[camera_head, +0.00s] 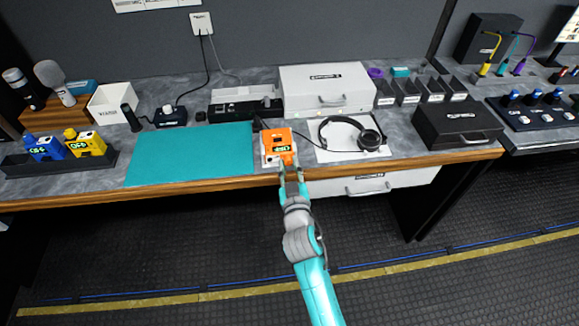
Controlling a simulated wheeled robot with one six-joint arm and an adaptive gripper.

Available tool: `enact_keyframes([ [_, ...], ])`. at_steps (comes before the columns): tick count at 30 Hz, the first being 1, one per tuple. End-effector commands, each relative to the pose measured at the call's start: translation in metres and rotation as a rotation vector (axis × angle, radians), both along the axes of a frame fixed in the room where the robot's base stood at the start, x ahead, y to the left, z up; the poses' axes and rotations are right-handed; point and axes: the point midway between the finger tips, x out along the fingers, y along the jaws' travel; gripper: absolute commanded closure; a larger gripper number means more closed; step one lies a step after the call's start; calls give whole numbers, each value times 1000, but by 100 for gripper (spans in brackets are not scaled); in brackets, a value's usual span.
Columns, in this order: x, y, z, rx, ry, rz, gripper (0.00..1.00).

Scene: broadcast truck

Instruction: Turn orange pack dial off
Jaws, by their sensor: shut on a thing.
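The orange pack (274,137) sits near the front edge of the bench, on a small pale base between the teal mat and the headphones. Its front shows a small dark label with greenish lettering, too small to read surely. My gripper (288,166) reaches up from the front and is shut at the pack's front right side, on what appears to be its dial. The fingers hide most of the dial, so I cannot tell its setting.
A teal mat (190,154) lies left, headphones (368,139) on a white sheet right. Blue (45,147) and yellow (85,143) packs stand in a black tray far left. A white case (326,88) stands behind. Open floor lies in front.

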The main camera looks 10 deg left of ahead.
Motion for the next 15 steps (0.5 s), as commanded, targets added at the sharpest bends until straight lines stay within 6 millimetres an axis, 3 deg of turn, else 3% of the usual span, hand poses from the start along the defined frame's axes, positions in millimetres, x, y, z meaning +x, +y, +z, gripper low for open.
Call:
enact_keyframes([
  [2, 0, 0, 0, 1, 0, 0, 100],
  [3, 0, 0, 0, 1, 0, 0, 68],
  [6, 0, 0, 0, 1, 0, 0, 48],
  [15, -1, 0, 0, 2, 1, 0, 48],
])
